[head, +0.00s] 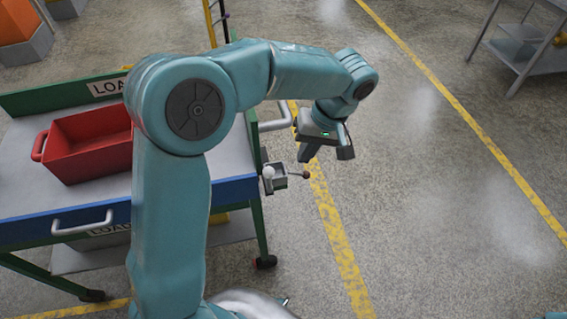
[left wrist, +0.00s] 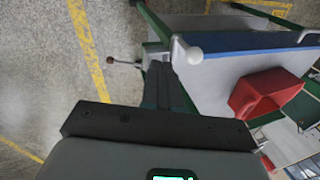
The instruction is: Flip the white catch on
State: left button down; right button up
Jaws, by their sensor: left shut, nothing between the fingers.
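The white catch (head: 268,172) is a small white-knobbed piece on a grey bracket at the cart's right edge. In the left wrist view, its white knob (left wrist: 187,53) appears large, just right of my finger ends. My left gripper (head: 305,157) is above and to the right of the catch in the head view, pointing down. Its fingers are shut and empty; in the left wrist view the dark fingers (left wrist: 167,75) partly hide the bracket. I cannot tell whether they touch the catch. My right gripper is not in view.
A lever with a dark reddish ball (head: 306,174) sticks out right of the bracket. The cart has a blue edge (head: 235,189), a grey handle (head: 275,124) and a red bin (head: 88,145). Open floor lies to the right; a grey table (head: 520,50) stands farther off.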

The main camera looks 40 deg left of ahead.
aim_at(268, 176)
pick_arm(q)
jog(key=s+a+f, duration=0.2)
jog(key=a+f, duration=0.2)
jog(key=shift+s+f+p, duration=0.25)
jog(key=shift+s+p, duration=0.05)
jog(key=shift+s, duration=0.1)
jog(key=shift+s, duration=0.1)
